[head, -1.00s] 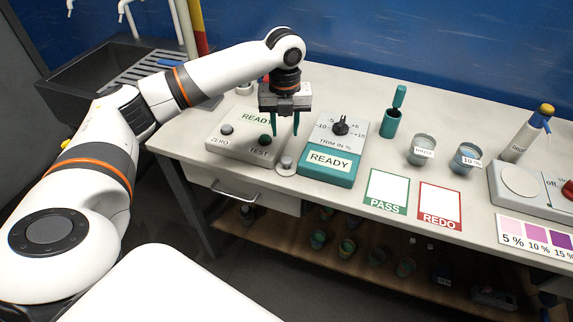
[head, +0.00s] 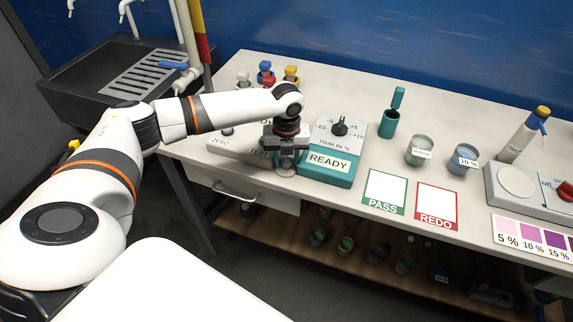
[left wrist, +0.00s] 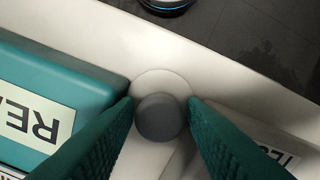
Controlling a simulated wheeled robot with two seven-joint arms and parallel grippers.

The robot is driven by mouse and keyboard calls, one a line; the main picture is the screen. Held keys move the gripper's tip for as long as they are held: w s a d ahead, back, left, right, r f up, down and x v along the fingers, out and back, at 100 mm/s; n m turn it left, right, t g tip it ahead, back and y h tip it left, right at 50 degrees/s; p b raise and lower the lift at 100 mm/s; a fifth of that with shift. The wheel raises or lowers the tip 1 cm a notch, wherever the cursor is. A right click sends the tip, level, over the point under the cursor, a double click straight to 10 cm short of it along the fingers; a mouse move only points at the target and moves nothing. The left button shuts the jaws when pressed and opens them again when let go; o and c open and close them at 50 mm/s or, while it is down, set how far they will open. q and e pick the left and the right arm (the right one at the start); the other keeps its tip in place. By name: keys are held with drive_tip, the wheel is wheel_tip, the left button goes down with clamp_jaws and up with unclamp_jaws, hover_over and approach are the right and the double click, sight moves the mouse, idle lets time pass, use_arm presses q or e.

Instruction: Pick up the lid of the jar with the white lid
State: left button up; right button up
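The jar with the white lid (head: 243,77) stands at the back left of the bench in the head view, its lower part hidden by my left arm. Its lid is on it. My left gripper (head: 287,168) is well in front of that jar, low at the bench's front edge beside the teal READY box. In the left wrist view the gripper's green fingers (left wrist: 160,103) are apart, one on each side of a round grey knob (left wrist: 160,118) on a pale disc. I cannot tell whether they touch it. My right gripper is not in view.
Jars with blue (head: 265,66), yellow (head: 291,71) and red (head: 269,81) lids stand close to the white-lidded one. The teal trim box (head: 327,163) is right of my gripper. A sink (head: 75,90) lies left of the bench.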

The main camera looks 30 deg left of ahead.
use_arm(q)
drive_tip(key=c, duration=0.7)
drive_tip(key=shift+c, duration=0.2)
